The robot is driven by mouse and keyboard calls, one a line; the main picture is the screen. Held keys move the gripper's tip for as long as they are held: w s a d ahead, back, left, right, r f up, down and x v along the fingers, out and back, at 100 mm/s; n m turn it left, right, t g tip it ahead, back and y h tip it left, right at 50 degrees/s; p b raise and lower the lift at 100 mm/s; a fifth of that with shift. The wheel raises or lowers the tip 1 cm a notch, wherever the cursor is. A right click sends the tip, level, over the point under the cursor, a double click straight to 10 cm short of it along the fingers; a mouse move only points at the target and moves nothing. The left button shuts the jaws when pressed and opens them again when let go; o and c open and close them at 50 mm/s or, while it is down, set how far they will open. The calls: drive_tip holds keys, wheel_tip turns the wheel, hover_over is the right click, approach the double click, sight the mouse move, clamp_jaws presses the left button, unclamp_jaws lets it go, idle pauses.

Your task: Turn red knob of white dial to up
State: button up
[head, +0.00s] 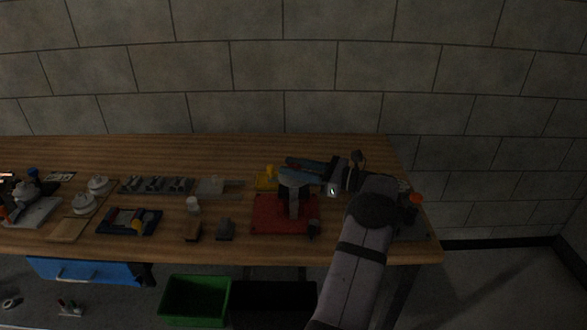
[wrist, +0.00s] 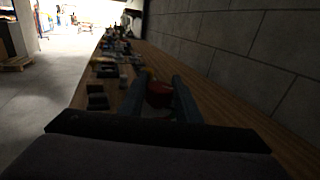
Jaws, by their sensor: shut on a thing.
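The view is dark and the fingers cover the knob's sides. The direction in which the knob points cannot be told.
A yellow part (head: 267,178) stands just left of the dial. A green bin (head: 196,299) is below the bench; the bench's back strip is clear.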

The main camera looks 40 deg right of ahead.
drive_tip(key=shift+f+n+g+y, duration=0.2)
drive_tip(key=shift+n+g+y, duration=0.6)
drive_tip(key=shift+y, duration=0.5)
drive_tip(key=o, duration=0.8)
drive_tip(key=shift+r, duration=0.1)
drive_tip(key=shift+s, duration=0.1)
drive_tip(key=shift+s+d, duration=0.15)
drive_tip(key=shift+v, duration=3.35)
